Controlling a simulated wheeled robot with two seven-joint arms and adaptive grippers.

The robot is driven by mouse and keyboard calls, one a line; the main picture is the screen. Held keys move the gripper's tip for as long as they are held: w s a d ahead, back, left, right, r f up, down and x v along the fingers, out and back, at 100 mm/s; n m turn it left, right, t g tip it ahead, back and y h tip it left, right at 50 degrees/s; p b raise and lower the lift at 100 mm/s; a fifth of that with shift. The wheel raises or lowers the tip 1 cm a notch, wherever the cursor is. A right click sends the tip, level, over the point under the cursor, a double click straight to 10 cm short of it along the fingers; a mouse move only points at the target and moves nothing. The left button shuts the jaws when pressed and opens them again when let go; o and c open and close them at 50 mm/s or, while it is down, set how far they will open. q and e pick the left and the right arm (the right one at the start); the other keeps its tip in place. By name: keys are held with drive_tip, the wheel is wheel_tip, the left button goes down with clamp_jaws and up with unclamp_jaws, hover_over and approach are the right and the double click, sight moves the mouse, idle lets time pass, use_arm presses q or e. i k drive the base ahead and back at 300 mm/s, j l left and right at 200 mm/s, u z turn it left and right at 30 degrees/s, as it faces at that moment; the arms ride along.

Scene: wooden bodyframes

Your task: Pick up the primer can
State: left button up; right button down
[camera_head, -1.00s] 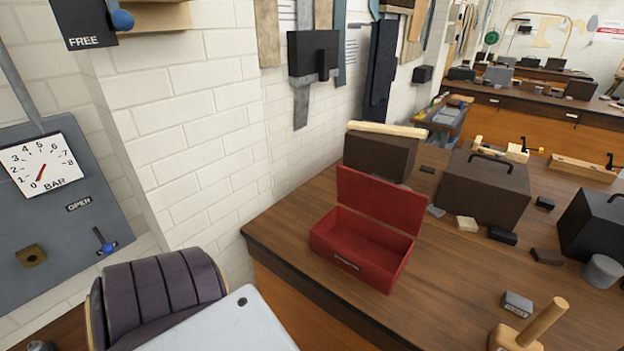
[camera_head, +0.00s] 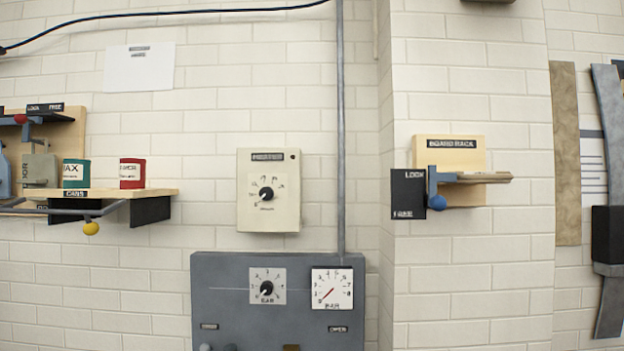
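A small red can (camera_head: 132,173) with a white label stands upright near the right end of a wooden wall shelf (camera_head: 150,193) at the left. Its lettering is too blurred to read surely; it may be the primer can. A green can (camera_head: 76,173) with a white label ending in "AX" stands to its left, with a gap between them. Neither of my grippers is in view.
A bar with a yellow knob (camera_head: 91,228) runs along the shelf front. A grey-beige container (camera_head: 40,170) stands left of the green can. A cream dial box (camera_head: 268,190), a grey gauge panel (camera_head: 225,290) and a board rack (camera_head: 450,160) are on the wall rightward.

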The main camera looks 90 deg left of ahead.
sight(131, 170)
drive_tip(key=u, duration=3.95)
